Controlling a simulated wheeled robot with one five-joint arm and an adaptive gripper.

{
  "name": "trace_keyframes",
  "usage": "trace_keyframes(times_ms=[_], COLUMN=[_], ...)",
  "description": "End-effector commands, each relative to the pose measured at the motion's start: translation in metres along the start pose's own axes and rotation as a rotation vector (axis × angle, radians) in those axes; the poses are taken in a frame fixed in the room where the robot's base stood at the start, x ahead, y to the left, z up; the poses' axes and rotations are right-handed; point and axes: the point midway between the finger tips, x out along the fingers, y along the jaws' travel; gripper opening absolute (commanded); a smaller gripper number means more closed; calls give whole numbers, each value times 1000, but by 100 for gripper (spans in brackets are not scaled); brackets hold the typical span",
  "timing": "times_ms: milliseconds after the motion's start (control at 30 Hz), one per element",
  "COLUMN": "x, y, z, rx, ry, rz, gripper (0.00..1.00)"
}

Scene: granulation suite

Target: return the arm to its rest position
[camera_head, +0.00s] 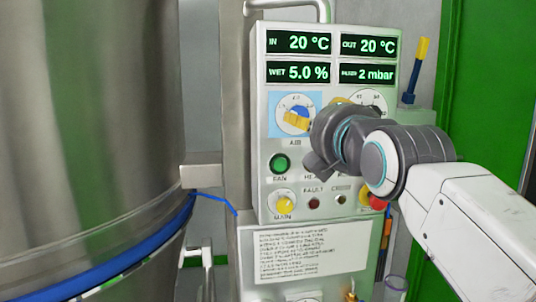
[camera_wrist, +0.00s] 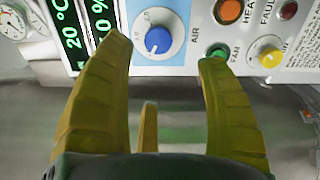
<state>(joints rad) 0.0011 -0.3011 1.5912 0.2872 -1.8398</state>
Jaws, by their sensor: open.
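My gripper (camera_wrist: 162,52) is open and empty in the wrist view, its yellow fingers spread toward the control panel (camera_head: 265,180). The blue AIR knob (camera_wrist: 158,40) on its white dial shows between the fingertips, with gaps on both sides. In the head view my white and grey arm reaches in from the right across the panel. A yellow finger partly covers the AIR dial there. I cannot tell how far the fingertips are from the panel face.
A large steel vessel (camera_head: 90,120) with a blue band (camera_head: 130,255) fills the left. The panel carries green displays (camera_head: 298,43), a green FAN button (camera_head: 280,163) and a yellow MAIN knob (camera_head: 284,203). A green door frame (camera_head: 485,90) stands at right.

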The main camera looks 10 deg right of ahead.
Motion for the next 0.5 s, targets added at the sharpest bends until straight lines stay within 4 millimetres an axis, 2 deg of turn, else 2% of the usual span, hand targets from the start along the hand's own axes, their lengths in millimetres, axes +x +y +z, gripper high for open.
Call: trace_keyframes(times_ms=[133,233,367,500], x=[-2,-8,-25,-58], y=[-12,-32,-73,-121], z=[-3,-9,-20,-33], rx=[96,242,502,799], ry=[15,25,5,-85], rz=[-68,-171,-362,-587], gripper=[67,67,67,67])
